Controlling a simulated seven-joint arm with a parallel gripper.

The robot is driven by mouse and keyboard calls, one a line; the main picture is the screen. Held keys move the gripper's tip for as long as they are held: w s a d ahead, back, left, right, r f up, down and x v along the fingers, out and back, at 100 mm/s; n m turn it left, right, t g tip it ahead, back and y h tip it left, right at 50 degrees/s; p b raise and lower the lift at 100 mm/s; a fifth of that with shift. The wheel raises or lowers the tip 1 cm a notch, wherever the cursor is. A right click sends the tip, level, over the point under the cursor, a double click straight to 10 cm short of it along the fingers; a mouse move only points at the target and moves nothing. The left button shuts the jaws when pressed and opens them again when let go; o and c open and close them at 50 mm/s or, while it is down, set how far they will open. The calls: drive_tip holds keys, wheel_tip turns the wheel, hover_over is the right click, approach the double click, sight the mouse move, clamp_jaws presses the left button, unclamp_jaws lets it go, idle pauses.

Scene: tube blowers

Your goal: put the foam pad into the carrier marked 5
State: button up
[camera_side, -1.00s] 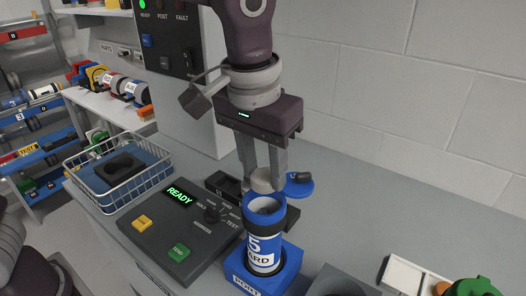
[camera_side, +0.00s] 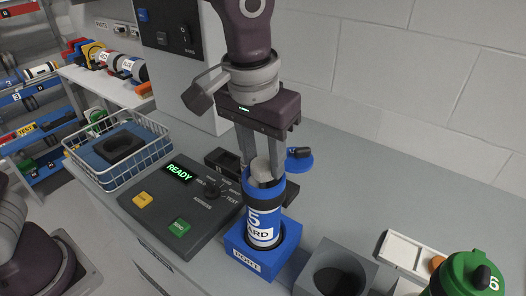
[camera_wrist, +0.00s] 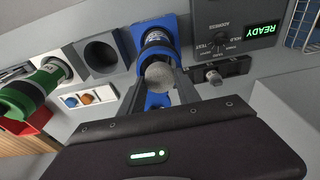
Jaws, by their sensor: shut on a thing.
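The grey foam pad (camera_side: 260,167) is between the fingers of my gripper (camera_side: 262,172), which is shut on it. The pad is at the open mouth of the blue carrier marked 5 (camera_side: 262,222), its lower part seeming to be at or just inside the rim. The carrier stands upright in the blue block labelled PORT (camera_side: 245,262). Its blue cap (camera_side: 299,161) is swung open behind the mouth. In the wrist view the pad (camera_wrist: 159,74) shows between the fingers, covering part of the mouth. How deep the pad sits is hidden.
A control panel (camera_side: 150,218) reading READY lies left of the port. A wire basket (camera_side: 160,152) holding a dark foam block stands further left. A grey empty socket (camera_side: 335,278) and a green carrier marked 6 (camera_side: 465,270) are at right.

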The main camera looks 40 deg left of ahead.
drive_tip(key=o, duration=1.4)
drive_tip(key=shift+c, duration=0.2)
drive_tip(key=shift+r, duration=0.15)
drive_tip(key=r, duration=0.4)
drive_tip(key=s+r, duration=0.1)
drive_tip(key=r, duration=0.1)
drive_tip(key=shift+r, duration=0.4)
